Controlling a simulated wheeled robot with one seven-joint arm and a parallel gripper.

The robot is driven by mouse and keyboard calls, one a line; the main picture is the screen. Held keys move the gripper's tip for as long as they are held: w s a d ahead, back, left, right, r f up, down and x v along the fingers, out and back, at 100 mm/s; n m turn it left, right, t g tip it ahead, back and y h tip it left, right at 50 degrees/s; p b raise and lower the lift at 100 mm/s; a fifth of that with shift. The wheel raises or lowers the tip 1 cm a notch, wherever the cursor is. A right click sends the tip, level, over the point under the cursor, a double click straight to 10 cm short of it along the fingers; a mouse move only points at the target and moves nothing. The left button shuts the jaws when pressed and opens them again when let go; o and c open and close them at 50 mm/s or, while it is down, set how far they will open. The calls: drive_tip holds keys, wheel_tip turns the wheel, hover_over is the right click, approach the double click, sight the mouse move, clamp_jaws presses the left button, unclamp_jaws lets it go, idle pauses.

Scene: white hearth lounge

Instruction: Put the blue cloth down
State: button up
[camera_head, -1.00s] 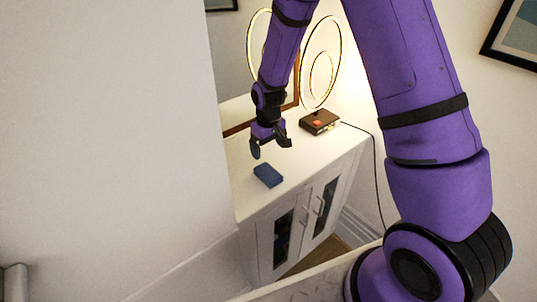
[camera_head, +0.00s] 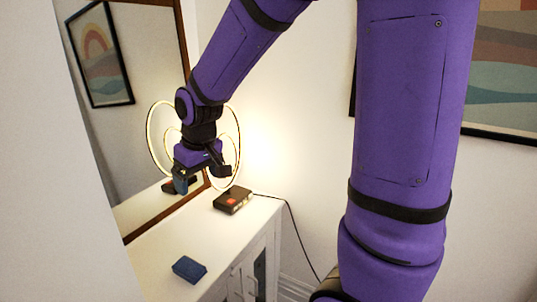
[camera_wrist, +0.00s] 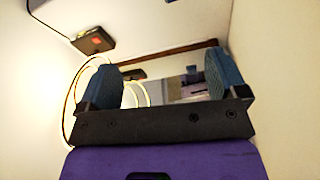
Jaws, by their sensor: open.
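The blue cloth (camera_head: 189,269), a small folded block, lies flat on the white cabinet top (camera_head: 150,255) near its front edge. My gripper (camera_head: 205,180) is open and empty, raised above the cabinet and apart from the cloth, which lies below it. In the wrist view the two blue-padded fingers of my gripper (camera_wrist: 163,88) stand wide apart with nothing between them. The cloth does not show in the wrist view.
A lamp with glowing rings stands on a dark base (camera_head: 232,200) with a red patch, right of the cloth. Its cord (camera_head: 295,225) runs down the wall. A wood-framed mirror (camera_head: 130,150) is behind the cabinet. A white wall (camera_head: 50,200) is close at left.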

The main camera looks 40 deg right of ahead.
drive_tip(key=s+d+r+m+t, duration=0.1)
drive_tip(key=s+r, duration=0.4)
drive_tip(key=s, duration=0.5)
drive_tip(key=s+d+r+m+t, duration=0.1)
drive_tip(key=s+d+r, duration=0.1)
drive_tip(key=s+r, duration=0.4)
drive_tip(key=s, duration=0.4)
drive_tip(key=shift+s+r+t, duration=0.25)
drive_tip(key=shift+t, duration=0.15)
drive_tip(key=shift+o, duration=0.4)
drive_tip(key=shift+w, duration=0.15)
